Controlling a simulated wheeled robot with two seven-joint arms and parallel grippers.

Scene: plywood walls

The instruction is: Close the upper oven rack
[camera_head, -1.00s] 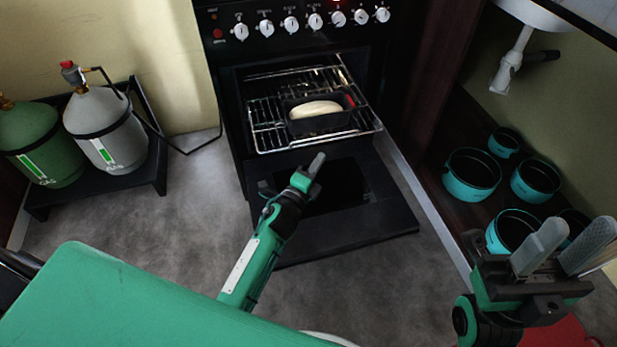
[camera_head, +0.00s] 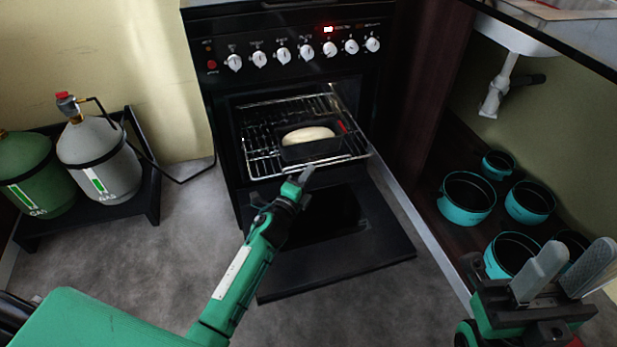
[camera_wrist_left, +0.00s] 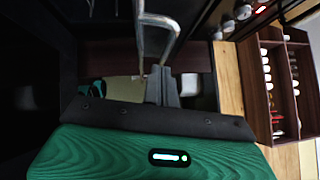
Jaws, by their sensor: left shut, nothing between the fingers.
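The upper oven rack (camera_head: 257,157) is a chrome wire rack pulled partly out of the black oven. A dark loaf pan (camera_head: 318,150) with a pale loaf (camera_head: 307,135) sits on it. The oven door (camera_head: 370,250) hangs open and flat below. My left gripper (camera_head: 306,175) is shut and empty, just in front of the rack's front edge; I cannot tell if it touches. In the left wrist view, a wire loop of the rack (camera_wrist_left: 158,25) is just beyond the shut fingertips (camera_wrist_left: 160,75). My right gripper (camera_head: 568,270) is open and empty at the lower right.
Gas cylinders (camera_head: 100,165) stand on a black stand at the left. Several teal pots (camera_head: 467,198) sit in the open cabinet at the right, under a sink drain pipe (camera_head: 498,85). Grey floor in front of the oven is clear.

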